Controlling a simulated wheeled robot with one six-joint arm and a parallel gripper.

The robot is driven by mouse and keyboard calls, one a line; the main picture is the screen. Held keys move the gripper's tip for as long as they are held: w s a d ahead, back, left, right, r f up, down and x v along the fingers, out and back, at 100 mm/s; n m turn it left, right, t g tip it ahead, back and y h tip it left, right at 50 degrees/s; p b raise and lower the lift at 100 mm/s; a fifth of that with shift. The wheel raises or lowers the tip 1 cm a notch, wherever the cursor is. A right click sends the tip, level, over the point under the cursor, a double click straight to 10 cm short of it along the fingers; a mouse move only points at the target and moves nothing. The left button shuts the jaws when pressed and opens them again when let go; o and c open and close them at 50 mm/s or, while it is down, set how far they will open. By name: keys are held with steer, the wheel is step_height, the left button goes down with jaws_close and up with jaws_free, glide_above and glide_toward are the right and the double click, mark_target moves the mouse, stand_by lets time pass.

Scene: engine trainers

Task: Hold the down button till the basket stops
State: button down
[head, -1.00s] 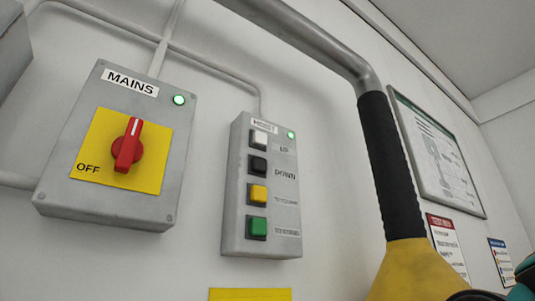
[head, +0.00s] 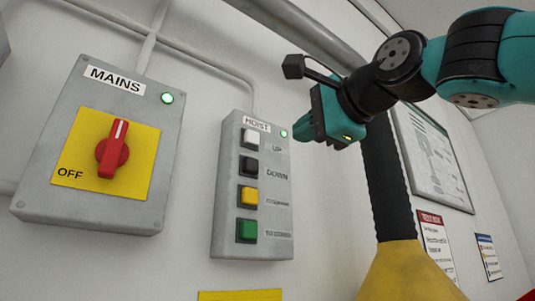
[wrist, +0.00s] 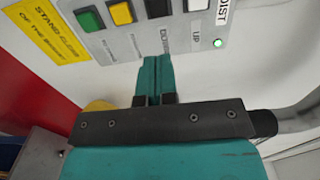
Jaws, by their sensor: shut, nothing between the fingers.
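The grey hoist box (head: 226,243) is on the wall, with a lit green lamp (head: 283,134). Its black down button (head: 249,167) sits below the white up button (head: 250,139). In the wrist view the down button (wrist: 158,8) is at the top edge, partly cut off. My gripper (head: 303,134) is shut and empty, right of the box near its top. In the wrist view its closed fingers (wrist: 154,62) point toward the button row and look apart from it. The basket cannot be made out.
A mains box (head: 95,215) with a red rotary switch (head: 112,150) is left of the hoist box. A yellow sign (wrist: 45,28) is on the wall.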

mark_target(253, 163)
steer(key=p+x, duration=0.7)
steer(key=x, duration=0.6)
steer(key=shift+r+p, duration=0.15)
steer(key=shift+p, duration=0.15)
steer(key=shift+w+a+f, duration=0.2)
steer(key=shift+w+a, duration=0.1)
steer(key=shift+w, duration=0.1)
